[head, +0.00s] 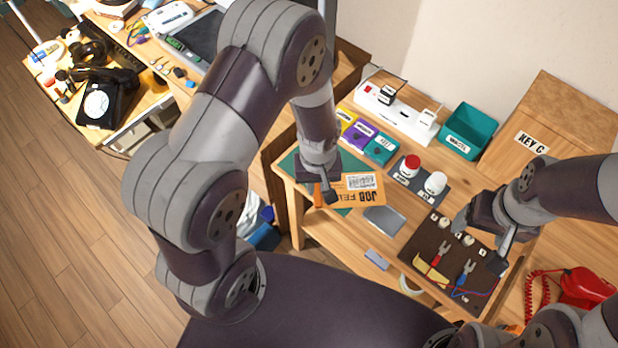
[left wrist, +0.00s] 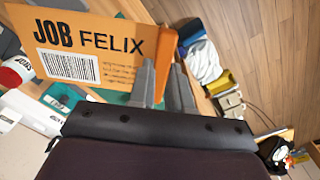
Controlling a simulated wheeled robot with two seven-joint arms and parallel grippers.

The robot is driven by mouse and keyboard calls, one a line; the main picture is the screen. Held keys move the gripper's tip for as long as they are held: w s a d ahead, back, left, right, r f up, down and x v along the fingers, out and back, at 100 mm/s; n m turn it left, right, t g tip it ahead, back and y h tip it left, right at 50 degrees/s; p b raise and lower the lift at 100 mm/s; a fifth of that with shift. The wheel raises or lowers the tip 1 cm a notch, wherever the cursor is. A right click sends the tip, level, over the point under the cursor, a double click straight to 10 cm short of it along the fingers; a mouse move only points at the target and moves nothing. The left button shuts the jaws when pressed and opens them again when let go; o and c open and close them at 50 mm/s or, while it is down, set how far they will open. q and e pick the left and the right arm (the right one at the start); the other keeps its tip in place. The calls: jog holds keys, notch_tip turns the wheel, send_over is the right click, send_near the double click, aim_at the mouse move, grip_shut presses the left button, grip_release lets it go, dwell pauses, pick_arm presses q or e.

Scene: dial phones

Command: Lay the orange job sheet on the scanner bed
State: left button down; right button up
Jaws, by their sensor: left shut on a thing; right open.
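The orange job sheet (head: 364,184) shows above the green mat (head: 288,163), partly hidden by my left gripper. My left gripper (head: 327,192) is shut on the sheet's edge. In the left wrist view the sheet (left wrist: 95,50), marked JOB FELIX with a barcode, is pinched at its right side by the fingertips (left wrist: 165,82). I cannot tell how far it is above the mat. A flat device with a dark pane (head: 199,36), which looks like the scanner, lies on the far-left desk, partly behind my left arm. My right gripper (head: 484,236) is open and empty over a dark wiring board.
The wiring board (head: 432,240) holds red and blue forks. A black dial phone (head: 98,102) sits far left; a red phone (head: 582,288) sits right.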

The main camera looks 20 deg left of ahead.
pick_arm(q)
jog(key=a+f, duration=0.2)
jog(key=w+a+f, duration=0.1)
jog(key=a+f, duration=0.1)
jog(key=f, duration=0.1)
jog(key=a+f, duration=0.2)
jog(key=f, duration=0.1)
jog(key=shift+w+a+f, duration=0.15)
jog(key=shift+w+a, duration=0.2)
jog(key=shift+s+f, duration=0.1)
jog(key=c, duration=1.1)
grip_release()
